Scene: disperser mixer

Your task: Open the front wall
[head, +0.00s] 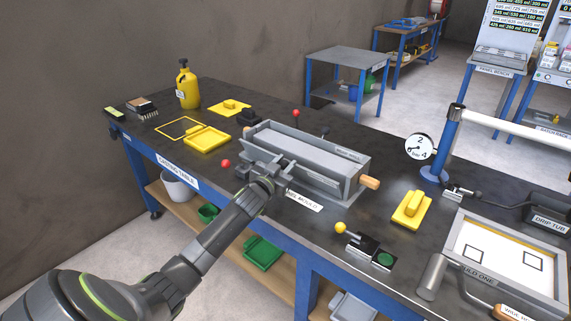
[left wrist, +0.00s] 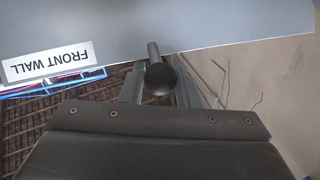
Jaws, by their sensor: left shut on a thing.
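The front wall (left wrist: 215,22) is a plain grey panel across the top of the left wrist view, with an upside-down white label reading FRONT WALL (left wrist: 48,62). A dark round-ended knob (left wrist: 160,77) on a short stem stands out from it. My left gripper (head: 266,166) is at the near left side of the long grey box (head: 318,148) on the table. In the left wrist view its fingers are either side of the knob, shut on it. The arm and gripper hide part of the box's near side in the head view. My right gripper is not in view.
A red ball knob (head: 226,163) and a yellow tray (head: 207,138) are left of the gripper. A wooden handle (head: 370,182) sticks out at the box's right end. A yellow-knobbed lever (head: 340,228) and a framed white tray (head: 505,252) are to the right.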

